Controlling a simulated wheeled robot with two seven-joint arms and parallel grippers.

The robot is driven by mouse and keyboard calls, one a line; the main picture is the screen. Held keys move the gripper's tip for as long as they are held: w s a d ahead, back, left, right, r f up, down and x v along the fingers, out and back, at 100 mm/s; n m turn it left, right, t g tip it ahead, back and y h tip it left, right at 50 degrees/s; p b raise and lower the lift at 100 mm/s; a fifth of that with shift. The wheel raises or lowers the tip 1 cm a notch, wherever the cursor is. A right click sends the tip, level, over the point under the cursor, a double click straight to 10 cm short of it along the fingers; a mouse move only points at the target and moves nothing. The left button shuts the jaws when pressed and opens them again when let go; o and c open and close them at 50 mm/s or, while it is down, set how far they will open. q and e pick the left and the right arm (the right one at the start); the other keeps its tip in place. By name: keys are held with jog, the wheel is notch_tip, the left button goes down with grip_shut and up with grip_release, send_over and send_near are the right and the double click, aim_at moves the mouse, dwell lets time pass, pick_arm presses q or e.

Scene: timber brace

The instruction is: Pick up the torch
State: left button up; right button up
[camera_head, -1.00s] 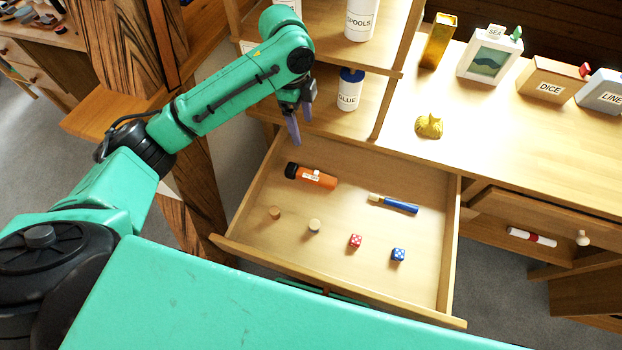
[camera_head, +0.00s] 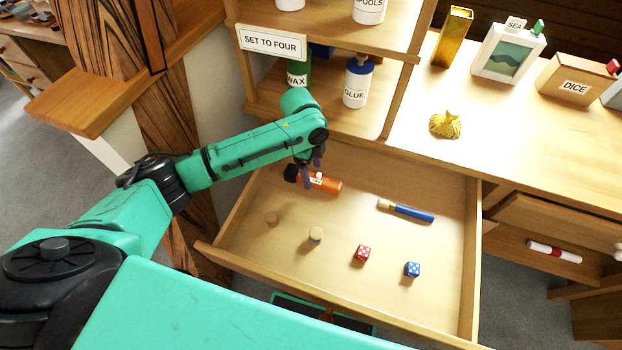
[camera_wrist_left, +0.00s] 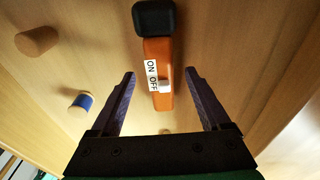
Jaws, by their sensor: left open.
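The torch (camera_head: 325,184) is orange with a black head and a white label, and lies in the open drawer near its back left. In the left wrist view the torch (camera_wrist_left: 157,85) shows its black head at the top, an ON/OFF label and a small white switch. My left gripper (camera_head: 312,178) is low over the torch in the head view. In the wrist view my left gripper (camera_wrist_left: 160,85) is open, with one finger on each side of the torch's orange body and a gap on both sides. My right gripper is not in view.
The drawer (camera_head: 330,290) also holds a blue tube (camera_head: 405,210), a red die (camera_head: 362,253), a blue die (camera_head: 412,269) and two small wooden pegs (camera_head: 315,236). A shelf with a glue bottle (camera_head: 357,84) stands behind.

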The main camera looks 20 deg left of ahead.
pick_arm(q)
notch_tip(320, 180, down, 2)
jog(key=shift+d+f, duration=0.1)
jog(key=shift+d, duration=0.05)
grip_shut()
